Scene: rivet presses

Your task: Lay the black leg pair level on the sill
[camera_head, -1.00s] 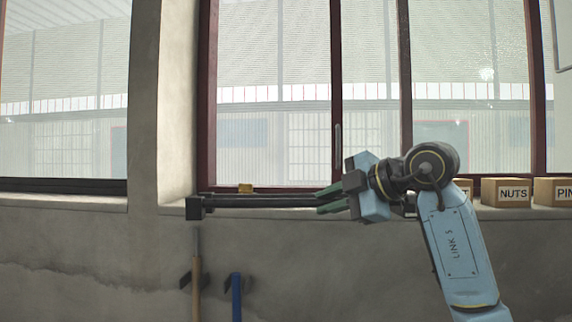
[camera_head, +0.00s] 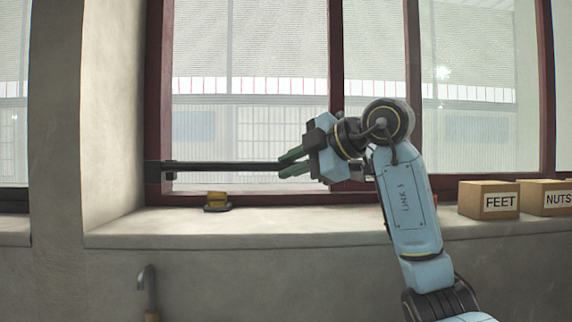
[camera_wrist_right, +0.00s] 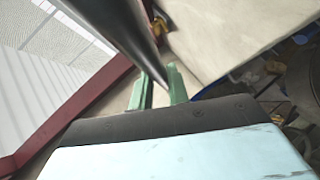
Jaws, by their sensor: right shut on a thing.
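The black leg pair (camera_head: 225,166) is a long dark bar with a block at its left end. It is held roughly level above the sill (camera_head: 300,218), in front of the window. My right gripper (camera_head: 284,162) is shut on its right end with green fingers. In the right wrist view the leg pair (camera_wrist_right: 125,30) runs up and away, blurred, from the green fingers (camera_wrist_right: 160,88). Whether the bar touches the window frame at its left end I cannot tell. My left gripper is not in view.
A small yellow and black object (camera_head: 217,201) sits on the sill below the bar. A hammer (camera_head: 148,290) hangs on the wall below.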

